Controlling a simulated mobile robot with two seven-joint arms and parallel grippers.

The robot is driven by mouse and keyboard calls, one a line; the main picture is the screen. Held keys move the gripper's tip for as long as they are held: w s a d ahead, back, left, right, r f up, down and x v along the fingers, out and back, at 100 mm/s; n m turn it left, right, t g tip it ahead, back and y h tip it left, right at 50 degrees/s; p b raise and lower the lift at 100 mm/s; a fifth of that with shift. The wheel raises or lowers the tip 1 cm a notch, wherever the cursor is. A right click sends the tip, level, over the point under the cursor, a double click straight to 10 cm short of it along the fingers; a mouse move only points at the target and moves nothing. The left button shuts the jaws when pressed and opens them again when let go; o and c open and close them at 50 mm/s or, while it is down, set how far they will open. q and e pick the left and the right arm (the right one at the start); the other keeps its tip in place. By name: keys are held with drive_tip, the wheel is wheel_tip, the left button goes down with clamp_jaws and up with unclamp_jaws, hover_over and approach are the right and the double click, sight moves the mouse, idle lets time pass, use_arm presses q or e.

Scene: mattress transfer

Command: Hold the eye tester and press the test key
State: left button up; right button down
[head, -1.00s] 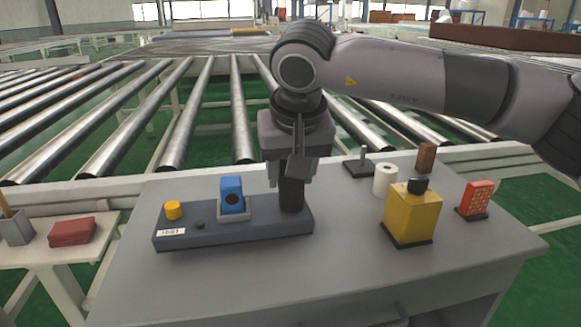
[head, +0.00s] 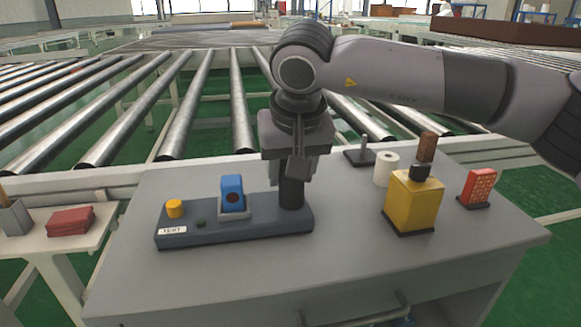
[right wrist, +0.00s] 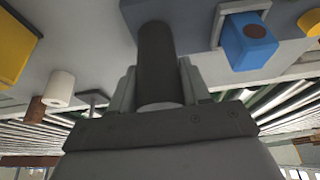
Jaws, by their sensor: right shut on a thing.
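The eye tester (head: 260,224) is a long dark grey base on the grey table. It carries a yellow round button (head: 174,208) at its left end, above a white TEST label (head: 172,231). My right gripper (head: 291,182) is shut on this post from above. The right wrist view shows the post (right wrist: 158,60) between the fingers, with the blue block (right wrist: 248,42) beside it. My left gripper is out of view.
A yellow box (head: 411,203), white roll (head: 386,168), brown block (head: 427,147) and red block (head: 477,187) stand to the right on the table (head: 250,285). Steel rollers (head: 187,122) run behind. A side table at left holds a red item (head: 71,220).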

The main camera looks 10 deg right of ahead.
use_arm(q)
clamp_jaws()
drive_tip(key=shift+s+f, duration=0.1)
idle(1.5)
